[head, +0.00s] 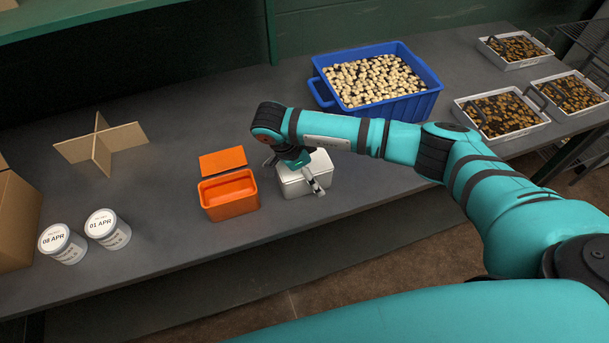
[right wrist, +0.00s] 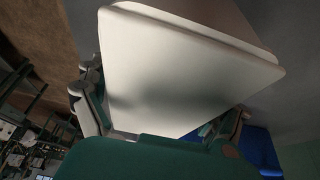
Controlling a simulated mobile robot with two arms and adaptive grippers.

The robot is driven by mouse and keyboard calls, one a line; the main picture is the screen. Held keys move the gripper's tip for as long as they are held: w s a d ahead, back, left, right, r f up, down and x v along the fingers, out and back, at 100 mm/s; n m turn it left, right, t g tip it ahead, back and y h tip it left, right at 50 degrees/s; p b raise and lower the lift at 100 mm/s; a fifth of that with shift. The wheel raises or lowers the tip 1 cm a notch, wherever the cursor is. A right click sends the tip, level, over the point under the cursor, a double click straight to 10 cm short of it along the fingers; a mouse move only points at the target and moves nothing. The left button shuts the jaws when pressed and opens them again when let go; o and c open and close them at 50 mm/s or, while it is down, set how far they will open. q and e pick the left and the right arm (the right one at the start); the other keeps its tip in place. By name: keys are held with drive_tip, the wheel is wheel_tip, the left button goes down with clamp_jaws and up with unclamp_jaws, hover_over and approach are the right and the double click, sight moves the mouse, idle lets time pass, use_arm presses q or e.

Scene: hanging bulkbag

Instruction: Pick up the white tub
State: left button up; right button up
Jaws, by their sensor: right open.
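The white tub (head: 322,167) is a rectangular box with a pale lid, standing on the grey bench near its front edge. My right gripper (head: 293,173) is over it, partly hiding its top. One finger shows at the tub's front right, and the other side is near its back left. In the right wrist view the tub's pale lid (right wrist: 180,75) fills the middle, between the spread fingers of the right gripper (right wrist: 163,103). The gripper is open; whether a finger touches the tub I cannot tell. My left gripper is not in view.
An open orange tub (head: 230,200) stands just left, its lid (head: 222,161) behind. Two labelled round tubs (head: 62,243) (head: 107,228) and a cardboard divider (head: 101,145) are further left. A blue crate (head: 425,95) stands behind, white trays (head: 503,118) to the right.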

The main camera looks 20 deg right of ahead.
drive_tip(key=shift+f, duration=0.2)
drive_tip(key=shift+c, duration=0.2)
drive_tip(key=shift+s, duration=0.1)
drive_tip(key=c, duration=1.3)
